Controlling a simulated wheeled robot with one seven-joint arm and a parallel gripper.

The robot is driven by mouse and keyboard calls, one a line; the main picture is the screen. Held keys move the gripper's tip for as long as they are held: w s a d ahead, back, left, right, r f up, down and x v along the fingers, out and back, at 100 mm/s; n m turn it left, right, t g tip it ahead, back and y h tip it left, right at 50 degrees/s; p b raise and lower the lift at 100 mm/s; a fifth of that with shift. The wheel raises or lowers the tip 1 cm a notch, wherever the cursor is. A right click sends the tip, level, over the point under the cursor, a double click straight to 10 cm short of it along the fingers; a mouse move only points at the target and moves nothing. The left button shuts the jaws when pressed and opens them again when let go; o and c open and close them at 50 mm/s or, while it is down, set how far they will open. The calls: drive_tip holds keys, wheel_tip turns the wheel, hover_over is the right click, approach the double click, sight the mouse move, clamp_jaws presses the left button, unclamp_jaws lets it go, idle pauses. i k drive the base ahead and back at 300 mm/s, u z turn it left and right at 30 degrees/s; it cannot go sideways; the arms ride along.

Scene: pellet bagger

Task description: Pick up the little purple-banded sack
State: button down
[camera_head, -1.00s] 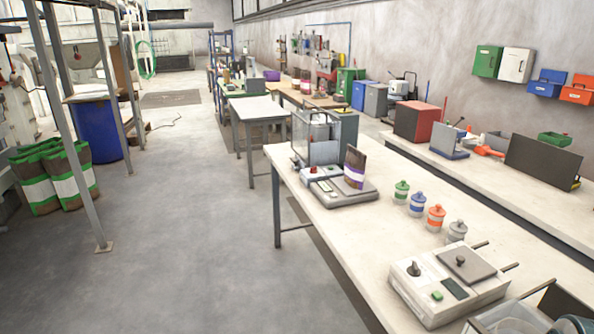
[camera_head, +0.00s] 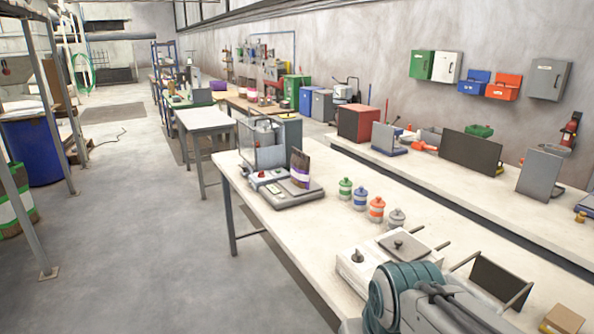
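The little purple-banded sack (camera_head: 299,170) is brown with a purple and white band. It stands slightly tilted on a dark, flat bench scale (camera_head: 295,199) near the far left end of the long pale bench. Part of my arm shows at the bottom right, well short of the sack. My gripper's fingers do not show, so whether they are open or shut is hidden.
A clear-sided balance (camera_head: 262,148) stands just behind the sack. Green, blue, orange and grey lidded jars (camera_head: 376,208) line the bench to the right. A white hotplate-like unit (camera_head: 372,258) is nearer. The floor (camera_head: 140,250) left of the bench is open.

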sight(299, 161)
drive_tip(key=u, duration=0.45)
drive_tip(key=k, duration=1.1)
drive_tip(key=u, duration=0.75)
drive_tip(key=i, duration=3.1)
drive_tip(key=z, duration=0.7)
drive_tip(key=i, duration=1.2)
drive_tip(key=z, duration=1.9)
drive_tip(key=i, duration=0.9)
drive_tip(key=z, duration=0.75)
